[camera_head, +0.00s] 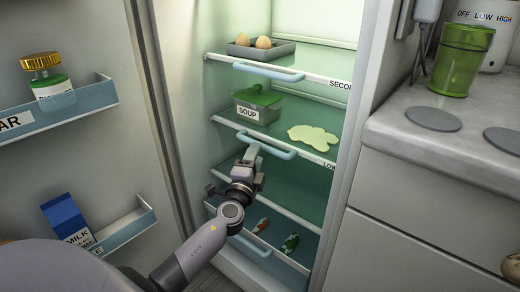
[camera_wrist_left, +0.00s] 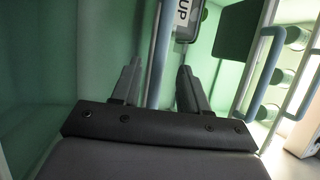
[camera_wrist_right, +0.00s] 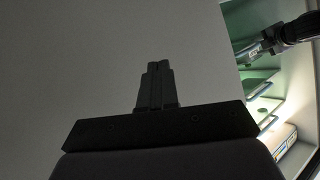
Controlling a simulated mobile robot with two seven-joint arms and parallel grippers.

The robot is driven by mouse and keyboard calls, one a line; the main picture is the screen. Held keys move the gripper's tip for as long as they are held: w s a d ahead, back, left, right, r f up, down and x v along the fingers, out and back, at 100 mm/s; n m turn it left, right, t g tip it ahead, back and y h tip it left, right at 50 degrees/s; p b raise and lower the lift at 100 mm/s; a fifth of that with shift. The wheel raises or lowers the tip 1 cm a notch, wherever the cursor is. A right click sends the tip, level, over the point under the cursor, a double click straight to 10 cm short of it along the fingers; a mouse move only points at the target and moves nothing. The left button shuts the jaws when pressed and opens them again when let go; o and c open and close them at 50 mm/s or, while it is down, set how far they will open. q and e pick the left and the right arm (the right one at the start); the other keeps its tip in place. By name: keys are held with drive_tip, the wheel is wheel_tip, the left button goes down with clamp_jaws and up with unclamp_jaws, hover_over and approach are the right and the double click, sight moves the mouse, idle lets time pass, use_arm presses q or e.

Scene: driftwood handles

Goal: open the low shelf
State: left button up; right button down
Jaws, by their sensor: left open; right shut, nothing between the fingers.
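The low shelf (camera_head: 312,153), marked "LOW" at its right front corner, is a glass shelf in the open fridge. Its light blue handle (camera_head: 280,153) runs along the front edge. My left gripper (camera_head: 250,153) is open at the left part of this handle. In the left wrist view a blue-grey bar (camera_wrist_left: 163,35), apparently this handle, runs between the open fingers (camera_wrist_left: 157,78); contact cannot be told. A green-lidded soup box (camera_head: 258,104) and a pale green spill (camera_head: 313,136) are on the shelf. My right gripper (camera_wrist_right: 158,68) is shut and empty before a plain grey surface.
The second shelf (camera_head: 310,77) above has its own handle (camera_head: 268,71) and a tray of eggs (camera_head: 262,48). A bottom drawer (camera_head: 285,259) with its handle lies below. The open fridge door with racks (camera_head: 122,232) is at left; a counter (camera_head: 400,133) is at right.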

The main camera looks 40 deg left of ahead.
use_arm(q)
drive_tip(key=shift+b+x, duration=0.35)
drive_tip(key=shift+x, duration=2.25)
clamp_jaws()
